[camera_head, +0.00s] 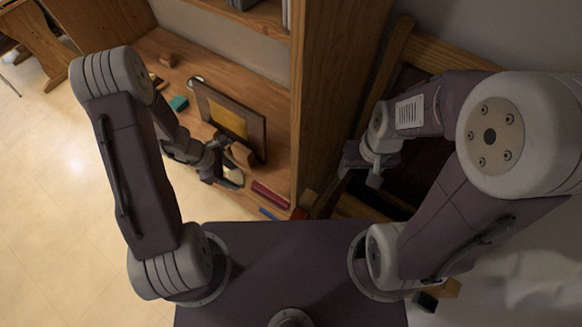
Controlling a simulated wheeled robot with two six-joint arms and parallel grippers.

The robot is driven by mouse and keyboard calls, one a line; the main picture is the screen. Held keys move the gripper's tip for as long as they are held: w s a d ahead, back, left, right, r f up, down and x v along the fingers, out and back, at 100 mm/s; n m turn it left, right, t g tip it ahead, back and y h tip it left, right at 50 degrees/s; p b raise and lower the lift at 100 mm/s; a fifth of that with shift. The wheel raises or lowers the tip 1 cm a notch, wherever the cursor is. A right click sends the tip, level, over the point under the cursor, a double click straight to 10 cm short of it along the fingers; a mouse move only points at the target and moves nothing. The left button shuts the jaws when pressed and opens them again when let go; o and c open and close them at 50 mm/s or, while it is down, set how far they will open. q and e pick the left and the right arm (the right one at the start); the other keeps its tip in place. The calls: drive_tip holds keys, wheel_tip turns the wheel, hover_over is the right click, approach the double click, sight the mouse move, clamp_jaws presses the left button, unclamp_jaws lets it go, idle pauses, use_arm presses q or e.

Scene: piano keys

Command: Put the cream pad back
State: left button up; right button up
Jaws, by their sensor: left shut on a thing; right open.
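My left gripper (228,168) is low over the wooden desk top, in front of a dark-framed board. It is shut on a small pale piece, which looks like the cream pad (233,175). The gripper covers part of the pad, so I cannot tell whether the pad touches the desk. My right gripper (359,173) is open and empty, to the right of the tall wooden side panel, in front of a dark wooden piece of furniture.
The framed board (228,118) with a yellow panel stands on the desk (180,58). A teal block (178,103) lies left of it. A red bar (270,194) and a blue strip (268,213) lie near the front edge. The tall panel (335,80) separates my two grippers.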

use_arm(q)
drive_tip(key=shift+a+f, duration=0.1)
drive_tip(key=d+p, duration=0.1)
drive_tip(key=d, duration=0.4)
drive_tip(key=w+d+p, duration=0.1)
drive_tip(key=d, duration=0.5)
drive_tip(key=w+d+p, duration=0.1)
drive_tip(key=d, duration=0.4)
drive_tip(key=shift+w+d+r+p, duration=0.2)
drive_tip(key=shift+w+d+p, duration=0.1)
drive_tip(key=shift+p, duration=0.1)
drive_tip(key=shift+d, duration=0.35)
drive_tip(key=x, duration=0.1)
drive_tip(key=p+x, duration=0.1)
drive_tip(key=x, duration=0.1)
drive_tip(key=shift+s+a+f, duration=0.1)
drive_tip(key=shift+a+f, duration=0.15)
drive_tip(key=shift+f, duration=0.35)
drive_tip(key=o, duration=0.8)
drive_tip(key=shift+b, duration=0.3)
drive_tip(key=shift+o, duration=0.6)
use_arm(e)
wheel_tip(320, 180, up, 4)
drive_tip(key=shift+s+r, duration=0.1)
drive_tip(key=shift+r, duration=0.05)
